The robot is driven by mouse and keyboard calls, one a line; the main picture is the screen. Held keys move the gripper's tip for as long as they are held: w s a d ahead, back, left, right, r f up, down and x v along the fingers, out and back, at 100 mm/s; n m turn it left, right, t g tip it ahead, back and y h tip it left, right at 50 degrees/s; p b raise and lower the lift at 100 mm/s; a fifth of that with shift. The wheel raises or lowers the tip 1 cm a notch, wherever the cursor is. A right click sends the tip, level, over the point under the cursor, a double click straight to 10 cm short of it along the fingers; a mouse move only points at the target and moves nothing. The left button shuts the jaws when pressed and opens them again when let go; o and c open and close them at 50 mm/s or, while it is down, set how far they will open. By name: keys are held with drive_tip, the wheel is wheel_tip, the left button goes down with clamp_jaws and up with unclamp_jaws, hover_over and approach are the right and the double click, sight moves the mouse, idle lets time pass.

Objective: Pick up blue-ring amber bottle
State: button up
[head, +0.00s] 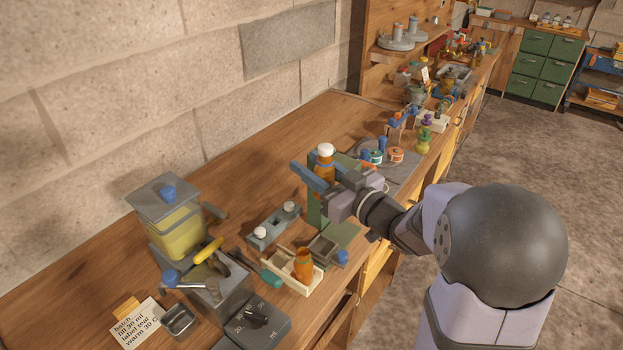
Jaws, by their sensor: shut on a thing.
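My gripper (318,177) is shut on an amber bottle (325,172) with a white cap. The bottle is upright between the jaws, beside a green upright block (317,211). The jaws hide much of its body, so I cannot make out a blue ring. I cannot tell whether its base touches anything. A second amber bottle (303,265), with no white cap showing, stands in a cream tray (291,283) nearer the front.
A grey-blue holder (273,227) with white knobs lies left of my gripper. A yellow-filled tank (176,230) stands farther left. A round grey tray (400,168) with small jars lies beyond my gripper. Bare wood (270,165) runs along the wall.

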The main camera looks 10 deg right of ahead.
wheel_tip(320, 180, up, 9)
idle(0.8)
drive_tip(key=shift+r, duration=0.2)
drive_tip(key=shift+r+p, duration=0.35)
drive_tip(key=shift+p, duration=0.2)
drive_tip(key=shift+f+b, duration=0.35)
